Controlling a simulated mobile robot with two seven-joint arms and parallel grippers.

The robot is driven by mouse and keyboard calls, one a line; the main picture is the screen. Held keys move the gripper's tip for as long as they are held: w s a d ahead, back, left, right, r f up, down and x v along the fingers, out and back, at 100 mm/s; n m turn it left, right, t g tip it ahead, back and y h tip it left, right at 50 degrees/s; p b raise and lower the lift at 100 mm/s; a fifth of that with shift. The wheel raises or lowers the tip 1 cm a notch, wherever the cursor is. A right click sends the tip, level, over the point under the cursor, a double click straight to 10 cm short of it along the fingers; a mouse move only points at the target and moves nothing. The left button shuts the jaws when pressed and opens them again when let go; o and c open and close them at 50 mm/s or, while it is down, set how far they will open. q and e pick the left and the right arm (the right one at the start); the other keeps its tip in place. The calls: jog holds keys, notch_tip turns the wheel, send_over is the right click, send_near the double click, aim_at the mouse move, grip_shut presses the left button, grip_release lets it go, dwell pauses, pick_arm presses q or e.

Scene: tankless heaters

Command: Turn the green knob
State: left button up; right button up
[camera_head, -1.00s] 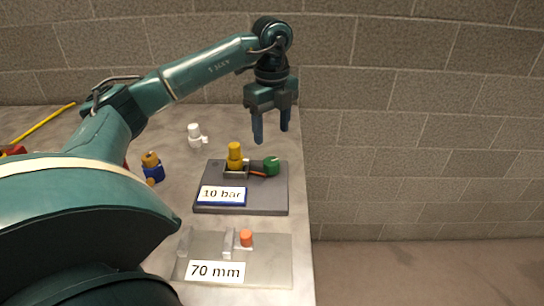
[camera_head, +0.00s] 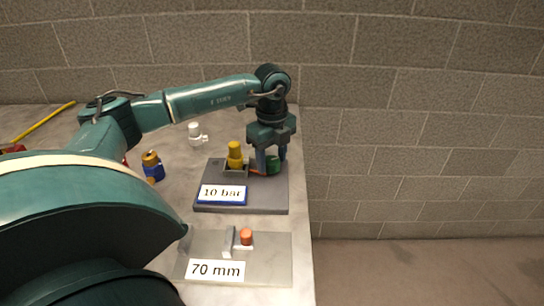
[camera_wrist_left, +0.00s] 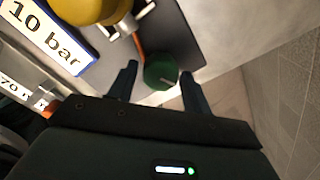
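The green knob (camera_head: 273,164) sits on the dark grey plate (camera_head: 255,201), at the end of an orange stem beside a yellow fitting (camera_head: 235,155). My left gripper (camera_head: 271,162) points down at the knob, with its fingers on either side of it. In the left wrist view the round green knob (camera_wrist_left: 161,72) shows between the two open fingertips (camera_wrist_left: 160,74), with gaps at both sides. The fingers partly hide the knob in the head view. My right gripper is in neither view.
The plate carries a "10 bar" label (camera_head: 222,194). In front lies a "70 mm" plate (camera_head: 268,271) with an orange knob (camera_head: 246,237). A white fitting (camera_head: 195,133) and a blue-and-yellow part (camera_head: 152,167) stand to the left. A block wall (camera_head: 420,120) is behind.

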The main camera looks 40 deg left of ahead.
pick_arm(q)
jog(key=c, duration=0.7)
jog(key=shift+c, duration=0.2)
jog(key=shift+m, duration=0.3)
jog(key=m, duration=1.1)
jog(key=shift+m, duration=0.3)
jog(key=o, duration=1)
